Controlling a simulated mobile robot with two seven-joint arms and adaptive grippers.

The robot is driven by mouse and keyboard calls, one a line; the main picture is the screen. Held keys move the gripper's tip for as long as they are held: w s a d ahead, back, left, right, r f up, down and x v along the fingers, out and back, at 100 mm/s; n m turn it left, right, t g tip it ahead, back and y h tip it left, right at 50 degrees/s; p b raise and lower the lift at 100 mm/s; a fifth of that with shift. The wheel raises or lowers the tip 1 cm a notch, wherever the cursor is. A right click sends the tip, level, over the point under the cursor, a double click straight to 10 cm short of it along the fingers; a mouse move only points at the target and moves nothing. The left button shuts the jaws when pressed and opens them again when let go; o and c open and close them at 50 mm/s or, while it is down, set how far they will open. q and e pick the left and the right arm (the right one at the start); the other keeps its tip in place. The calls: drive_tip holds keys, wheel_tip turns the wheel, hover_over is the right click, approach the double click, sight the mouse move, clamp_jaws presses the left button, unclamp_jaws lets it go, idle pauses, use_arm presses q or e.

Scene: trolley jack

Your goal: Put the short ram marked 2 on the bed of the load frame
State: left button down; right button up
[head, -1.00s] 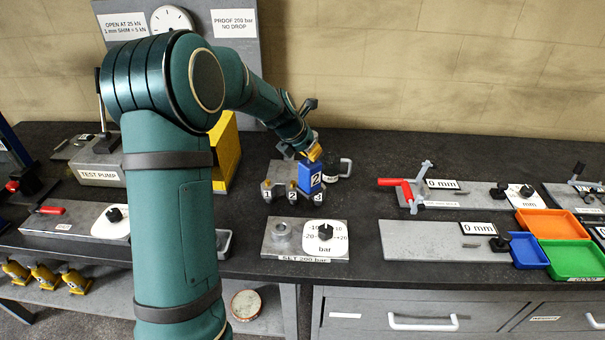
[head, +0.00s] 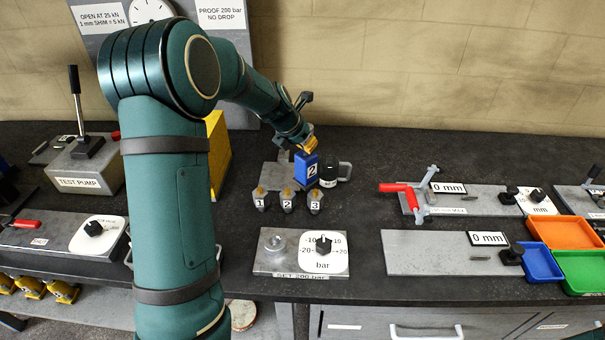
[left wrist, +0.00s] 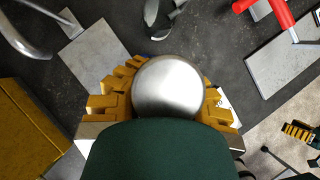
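The short blue ram marked 2 (head: 306,168) is in my left gripper (head: 308,147), upright above the bench at the back middle. In the left wrist view, its round silver top (left wrist: 168,88) sits between the ridged yellow fingers of my left gripper (left wrist: 168,95), which are shut around it. The ram's underside is hidden. Ridged yellow fingers that look like my right gripper (left wrist: 298,132) show small at the right edge of that view; their opening is unclear. I cannot make out the load frame's bed for certain.
Small yellow-topped pieces marked 1, 2 and 3 (head: 287,202) stand in front of the ram. A dark handled cylinder (head: 329,175) is close on its right. A bar dial plate (head: 268,262) lies nearer. The test pump (head: 85,170) stands left. Bare bench lies right of the cylinder.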

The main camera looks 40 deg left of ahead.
sight(306, 166)
use_arm(q)
drive_tip(key=shift+w+f+b, duration=0.1)
drive_tip(key=shift+f+b, duration=0.9)
drive_tip(key=shift+f, duration=2.75)
drive_tip(key=shift+f, duration=0.15)
drive_tip(key=c, duration=1.1)
unclamp_jaws()
drive_tip(key=shift+c, duration=0.2)
